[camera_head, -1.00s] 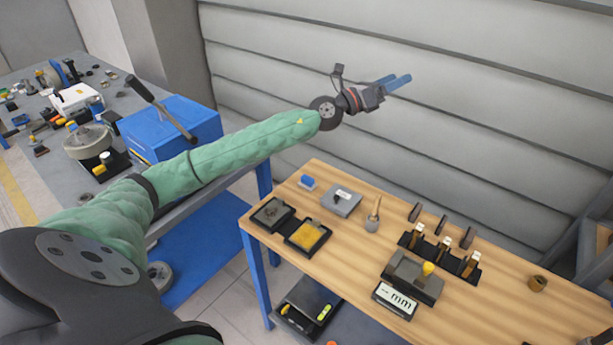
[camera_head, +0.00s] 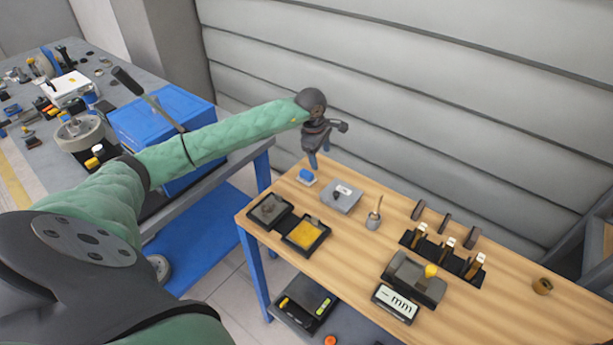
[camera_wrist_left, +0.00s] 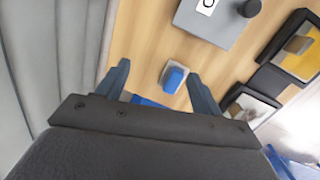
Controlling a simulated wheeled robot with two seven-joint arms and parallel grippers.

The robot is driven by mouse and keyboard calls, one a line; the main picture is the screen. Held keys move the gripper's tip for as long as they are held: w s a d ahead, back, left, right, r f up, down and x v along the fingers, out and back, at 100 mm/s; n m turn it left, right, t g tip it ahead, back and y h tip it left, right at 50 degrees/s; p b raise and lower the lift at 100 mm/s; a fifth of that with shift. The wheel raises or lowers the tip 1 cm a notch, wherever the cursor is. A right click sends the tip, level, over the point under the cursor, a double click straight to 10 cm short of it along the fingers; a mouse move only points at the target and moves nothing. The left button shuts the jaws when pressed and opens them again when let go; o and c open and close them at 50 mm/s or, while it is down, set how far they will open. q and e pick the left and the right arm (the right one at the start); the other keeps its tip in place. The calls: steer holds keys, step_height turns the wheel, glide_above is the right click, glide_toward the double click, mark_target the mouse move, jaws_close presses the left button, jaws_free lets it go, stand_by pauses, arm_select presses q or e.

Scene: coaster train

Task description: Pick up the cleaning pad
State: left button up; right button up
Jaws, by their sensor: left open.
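The cleaning pad looks to be the small blue block with a pale base (camera_head: 306,176) at the far left corner of the wooden table. In the left wrist view the blue pad (camera_wrist_left: 174,78) lies between and beyond the fingertips, apart from them. My left gripper (camera_head: 318,160) points down above the table's back edge, close to the pad. It also shows in the left wrist view (camera_wrist_left: 158,78), with its two blue fingers spread and nothing between them. My right gripper is not in view.
A grey box (camera_head: 341,197) stands just right of the pad. Two black trays (camera_head: 306,233) lie in front, and a small pot with a brush (camera_head: 374,218) is further right. The grey panelled wall (camera_head: 420,110) rises behind the table.

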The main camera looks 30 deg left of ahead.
mark_target(309, 173)
arm_select(q)
steer(key=s+a, duration=0.1)
steer(key=s+a+m+g+y, duration=0.1)
steer(key=s, duration=0.1)
steer(key=shift+f+m+g, duration=0.1)
steer(key=shift+m+g, duration=0.2)
steer(key=shift+f, duration=0.3)
steer(key=shift+f+p, duration=0.75)
steer(key=shift+f, duration=0.2)
step_height(309, 173, down, 5)
steer(key=p, duration=0.4)
steer(key=shift+w+a+r, duration=0.15)
steer(key=shift+f, duration=0.35)
steer(key=c, duration=1.1)
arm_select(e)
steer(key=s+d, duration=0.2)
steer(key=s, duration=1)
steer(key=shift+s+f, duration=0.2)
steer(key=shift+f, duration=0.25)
